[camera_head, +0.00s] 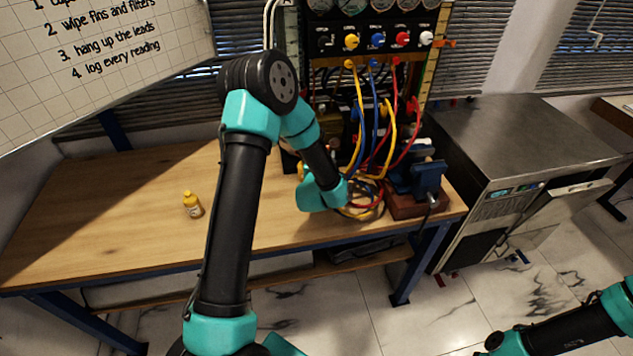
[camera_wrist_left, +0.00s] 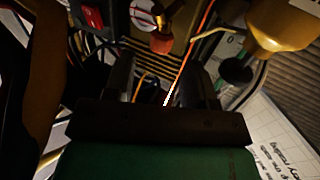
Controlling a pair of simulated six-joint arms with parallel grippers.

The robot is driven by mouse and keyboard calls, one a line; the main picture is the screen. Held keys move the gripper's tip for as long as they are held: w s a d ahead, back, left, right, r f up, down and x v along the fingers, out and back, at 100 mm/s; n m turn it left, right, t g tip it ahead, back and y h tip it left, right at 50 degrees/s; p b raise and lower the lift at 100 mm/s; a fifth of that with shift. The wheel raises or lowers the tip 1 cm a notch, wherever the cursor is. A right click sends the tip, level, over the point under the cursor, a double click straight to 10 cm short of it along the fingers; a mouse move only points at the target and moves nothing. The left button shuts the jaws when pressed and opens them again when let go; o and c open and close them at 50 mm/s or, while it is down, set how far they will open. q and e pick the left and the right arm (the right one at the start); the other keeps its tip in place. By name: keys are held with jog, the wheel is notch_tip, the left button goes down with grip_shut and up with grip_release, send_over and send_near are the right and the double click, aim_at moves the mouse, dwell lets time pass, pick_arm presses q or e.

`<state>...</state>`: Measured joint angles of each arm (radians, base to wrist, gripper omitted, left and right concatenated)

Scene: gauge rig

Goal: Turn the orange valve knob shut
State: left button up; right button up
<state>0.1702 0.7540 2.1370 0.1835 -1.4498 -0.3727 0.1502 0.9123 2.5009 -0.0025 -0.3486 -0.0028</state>
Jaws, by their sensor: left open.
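The orange valve knob (camera_wrist_left: 160,43) shows in the left wrist view, on a brass fitting at top centre. My left gripper (camera_wrist_left: 163,78) is open, with its two dark fingers spread below the knob in that view. Nothing is visibly held, and I see a gap between knob and fingers, though depth is hard to judge. In the head view my left wrist is in front of the lower left of the gauge rig (camera_head: 376,62), and the fingers are hidden. My right arm is at the bottom right, and its gripper's jaws are not clear.
Yellow, blue and red leads hang from the rig and coil on the bench (camera_head: 120,235). A blue vise (camera_head: 428,180) stands right of them. A brass vessel (camera_wrist_left: 280,25) is close in the left wrist view.

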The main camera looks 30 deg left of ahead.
pick_arm(q)
jog(key=v, duration=1.3)
jog(key=shift+s, duration=0.2)
jog(key=shift+d, duration=0.15)
jog(key=shift+w+r, duration=0.1)
jog(key=shift+w, duration=0.05)
jog(key=shift+c, duration=1.4)
jog(key=shift+w+r+y, duration=0.1)
jog(key=shift+w+y, duration=0.2)
jog(key=shift+y, duration=0.1)
jog(key=w+r+n+g+y, duration=0.2)
jog(key=w, duration=0.2)
jog(key=w+r+n+g+y, duration=0.2)
jog(key=w+r+y, duration=0.1)
jog(key=w, duration=0.1)
jog(key=w+r+n+g+y, duration=0.2)
jog(key=w+n+g+y, duration=0.1)
jog(key=w, duration=0.1)
jog(key=shift+r, duration=0.2)
jog(key=shift+f, duration=0.15)
